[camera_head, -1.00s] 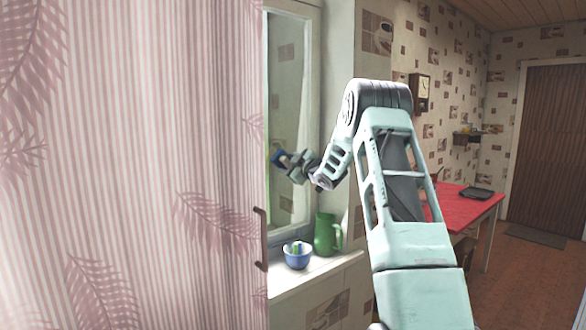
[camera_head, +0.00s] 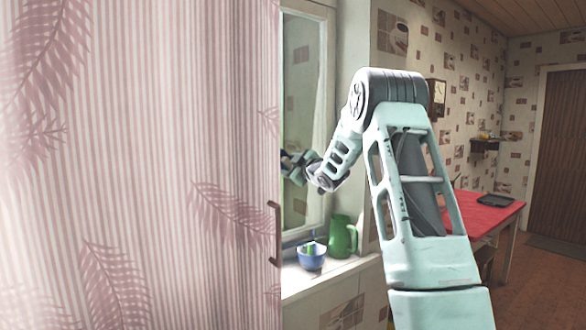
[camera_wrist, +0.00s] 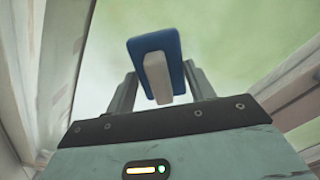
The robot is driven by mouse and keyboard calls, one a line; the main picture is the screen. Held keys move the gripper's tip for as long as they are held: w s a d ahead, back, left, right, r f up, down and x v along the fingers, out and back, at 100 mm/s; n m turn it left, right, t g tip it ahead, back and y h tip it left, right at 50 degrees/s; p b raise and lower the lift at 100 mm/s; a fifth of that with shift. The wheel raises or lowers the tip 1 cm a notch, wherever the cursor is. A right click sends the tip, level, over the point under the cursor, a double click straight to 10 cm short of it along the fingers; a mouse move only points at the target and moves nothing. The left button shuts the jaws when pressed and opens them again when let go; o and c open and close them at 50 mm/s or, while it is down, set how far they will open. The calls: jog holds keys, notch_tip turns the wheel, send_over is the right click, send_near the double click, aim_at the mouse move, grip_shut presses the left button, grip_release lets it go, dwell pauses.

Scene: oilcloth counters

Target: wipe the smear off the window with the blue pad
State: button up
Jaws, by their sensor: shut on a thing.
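My gripper (camera_wrist: 160,82) is shut on the pale handle (camera_wrist: 157,78) of the blue pad (camera_wrist: 172,46). In the wrist view the pad is ahead of the fingers, before the pale green window glass (camera_wrist: 235,40). I cannot tell whether it touches the glass. In the head view the window (camera_head: 300,85) is a narrow strip beside the pink striped panel. My wrist reaches in front of that strip, and the pad is hidden behind the panel's edge. I cannot make out a clear smear on the glass.
The pink striped panel (camera_head: 140,150), with a brown handle (camera_head: 276,232) at its edge, fills the left. A blue bowl (camera_head: 311,258) and a green jug (camera_head: 343,238) stand on the sill (camera_head: 300,285) below my wrist. A red table (camera_head: 490,213) stands at the right.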

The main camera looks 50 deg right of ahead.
jog(key=shift+a+r, duration=1.05)
jog(key=shift+a, duration=0.65)
jog(key=s+d+p, duration=0.1)
jog(key=d+p, duration=0.3)
jog(key=d, duration=0.7)
jog(key=shift+s+f, duration=0.15)
jog(key=shift+s, duration=0.25)
jog(key=b+v, duration=0.2)
jog(key=v, duration=0.4)
jog(key=shift+s, duration=0.1)
jog(key=b+v, duration=0.1)
jog(key=v, duration=0.2)
dwell(0.4)
